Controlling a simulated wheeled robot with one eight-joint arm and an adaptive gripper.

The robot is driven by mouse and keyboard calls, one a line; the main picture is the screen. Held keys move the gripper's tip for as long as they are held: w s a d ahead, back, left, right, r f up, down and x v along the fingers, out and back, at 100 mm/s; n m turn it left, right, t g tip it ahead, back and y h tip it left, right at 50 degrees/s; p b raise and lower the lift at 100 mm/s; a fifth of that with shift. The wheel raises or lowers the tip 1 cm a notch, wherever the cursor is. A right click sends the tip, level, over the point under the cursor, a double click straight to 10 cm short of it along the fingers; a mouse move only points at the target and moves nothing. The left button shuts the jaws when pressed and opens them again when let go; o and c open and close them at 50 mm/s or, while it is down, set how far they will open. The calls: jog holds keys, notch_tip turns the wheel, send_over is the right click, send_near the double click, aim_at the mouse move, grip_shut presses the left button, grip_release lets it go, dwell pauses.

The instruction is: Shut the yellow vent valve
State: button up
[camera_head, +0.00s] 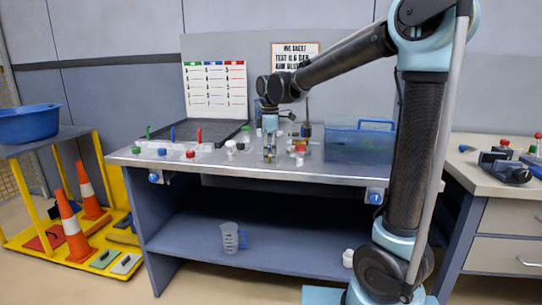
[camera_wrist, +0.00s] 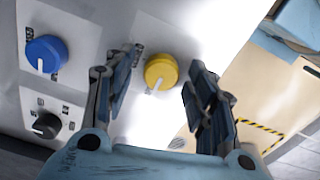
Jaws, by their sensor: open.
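The yellow vent valve (camera_wrist: 161,71) is a round knob with a white pointer line on a pale panel in the wrist view. Its line points down and slightly left in that picture. My gripper (camera_wrist: 160,78) is open, with one dark finger on each side of the knob. I cannot tell whether either finger touches it. In the head view my gripper (camera_head: 269,152) is low over the workbench's front part, and I cannot make out the yellow knob there.
A blue knob (camera_wrist: 46,54) and a black knob (camera_wrist: 46,125) sit left of the yellow one. On the bench, a blue bin (camera_head: 358,145) stands right of my gripper and small capped containers (camera_head: 190,154) stand left. A jug (camera_head: 231,238) is on the lower shelf.

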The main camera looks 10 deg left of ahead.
jog(key=shift+f, duration=0.1)
jog(key=shift+c, duration=0.6)
jog(key=c, duration=0.9)
jog(key=shift+c, duration=0.2)
jog(key=m, duration=0.3)
jog(key=shift+w+m, duration=0.1)
jog(key=shift+m, duration=0.3)
jog(key=m, duration=0.4)
jog(key=shift+m, duration=0.3)
jog(key=m, duration=0.4)
jog(key=shift+w+m, duration=0.1)
jog(key=shift+m, duration=0.2)
jog(key=m, duration=0.4)
jog(key=shift+d, duration=0.1)
